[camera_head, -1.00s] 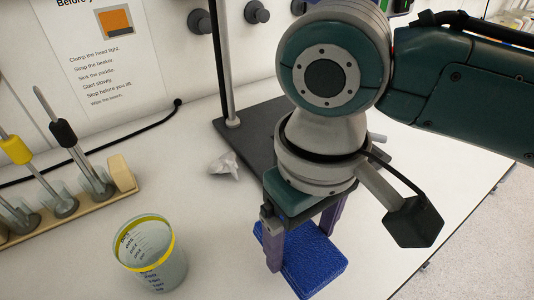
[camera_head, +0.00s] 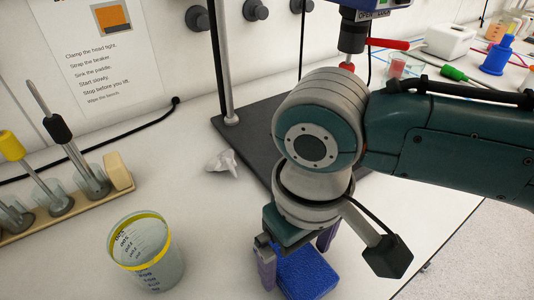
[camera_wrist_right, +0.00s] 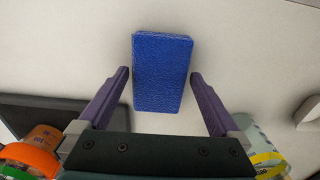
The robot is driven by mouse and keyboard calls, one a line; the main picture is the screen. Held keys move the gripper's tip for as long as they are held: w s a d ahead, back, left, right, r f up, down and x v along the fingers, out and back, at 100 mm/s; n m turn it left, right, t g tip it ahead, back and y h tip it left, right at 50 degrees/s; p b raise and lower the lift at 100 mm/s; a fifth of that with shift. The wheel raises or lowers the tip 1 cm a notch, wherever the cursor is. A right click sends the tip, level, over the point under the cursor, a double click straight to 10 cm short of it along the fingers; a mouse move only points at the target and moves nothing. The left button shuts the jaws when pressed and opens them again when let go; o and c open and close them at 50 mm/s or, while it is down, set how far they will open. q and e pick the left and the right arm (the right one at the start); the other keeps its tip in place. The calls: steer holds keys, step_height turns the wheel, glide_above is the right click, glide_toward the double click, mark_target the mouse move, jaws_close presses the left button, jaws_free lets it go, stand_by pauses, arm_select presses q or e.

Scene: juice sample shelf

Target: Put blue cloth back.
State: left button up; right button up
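The blue cloth (camera_head: 306,272) is a folded, textured rectangular pad lying flat on the white bench, partly hidden by my right gripper. My right gripper (camera_head: 297,266) points down over the cloth with its purple fingers apart. In the right wrist view, the cloth (camera_wrist_right: 163,70) lies between the two open fingers of the gripper (camera_wrist_right: 158,76), with a gap on each side. My left gripper is not in view.
A beaker with a yellow band (camera_head: 147,255) stands left of the gripper. A stirrer stand with a dark base (camera_head: 257,143) is behind it. A wooden rack of tools (camera_head: 119,171) is at left. Crumpled white paper (camera_head: 222,162) lies near the stand. Bench in front is clear.

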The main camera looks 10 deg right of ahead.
mark_target(296, 261)
steer(key=shift+r, duration=0.55)
step_height(296, 261, up, 10)
steer(key=p, duration=0.2)
steer(key=s+a+t+y, duration=0.2)
steer(key=s+a+y, duration=0.1)
steer(key=s, duration=0.2)
steer(key=s+d+m+h, duration=0.1)
steer(key=s+d, duration=0.2)
steer(key=d, duration=0.3)
steer(key=s+d+f+m+t+h, duration=0.1)
steer(key=s+d, duration=0.3)
steer(key=d, duration=0.2)
steer(key=shift+d+f+t+h, duration=0.15)
steer(key=shift+f+t+h, duration=0.15)
steer(key=shift+h, duration=0.1)
